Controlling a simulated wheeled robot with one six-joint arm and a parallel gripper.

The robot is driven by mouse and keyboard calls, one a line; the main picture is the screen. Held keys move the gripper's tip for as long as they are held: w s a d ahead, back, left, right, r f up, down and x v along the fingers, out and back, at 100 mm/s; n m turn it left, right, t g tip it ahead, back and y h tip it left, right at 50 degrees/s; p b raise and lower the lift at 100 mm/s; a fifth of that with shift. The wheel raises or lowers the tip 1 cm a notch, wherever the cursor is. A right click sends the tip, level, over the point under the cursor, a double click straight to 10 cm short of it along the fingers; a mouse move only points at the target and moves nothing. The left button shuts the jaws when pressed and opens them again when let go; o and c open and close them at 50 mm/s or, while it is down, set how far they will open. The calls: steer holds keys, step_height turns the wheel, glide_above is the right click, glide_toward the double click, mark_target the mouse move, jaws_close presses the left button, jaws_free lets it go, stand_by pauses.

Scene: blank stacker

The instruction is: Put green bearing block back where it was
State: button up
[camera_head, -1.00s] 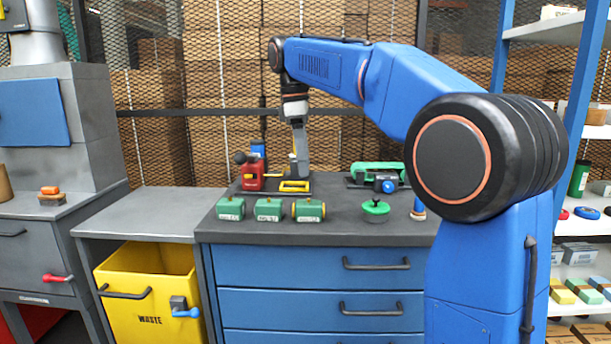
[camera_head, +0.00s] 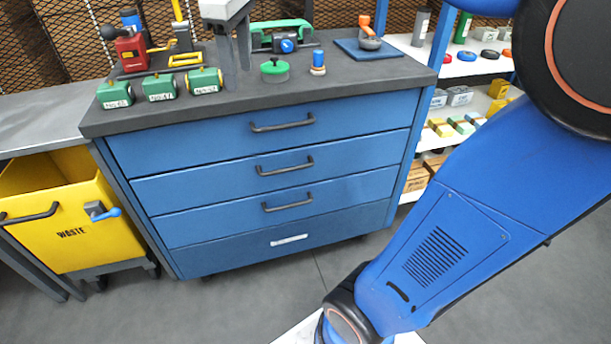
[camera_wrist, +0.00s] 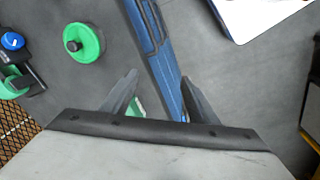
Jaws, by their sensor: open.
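Three green blocks with white labels stand in a row at the bench's front left in the head view: a left block (camera_head: 115,93), a middle block (camera_head: 159,87) and a right block (camera_head: 204,79). The right one shows a yellow end. The label text is too small to read surely. My gripper (camera_head: 238,78) is just right of the right block, fingers pointing down. In the wrist view my gripper (camera_wrist: 158,92) is open. A green and white sliver (camera_wrist: 136,107) shows by the left finger, mostly hidden; I cannot tell which block it is.
A round green knobbed piece (camera_head: 274,70) and a small blue piece (camera_head: 318,64) stand right of my gripper. A red machine (camera_head: 131,50) and a green-and-blue tool (camera_head: 285,40) stand behind. A yellow waste bin (camera_head: 70,215) is at left. The front right bench top is clear.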

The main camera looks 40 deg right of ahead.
steer(key=s+d+f+m+t, duration=0.3)
steer(key=s+f+m, duration=0.5)
steer(key=s+f, duration=1.1)
step_height(320, 180, down, 3)
steer(key=shift+s+r+m+y, duration=0.15)
steer(key=shift+s+m+y, duration=0.1)
steer(key=shift+m+y, duration=0.05)
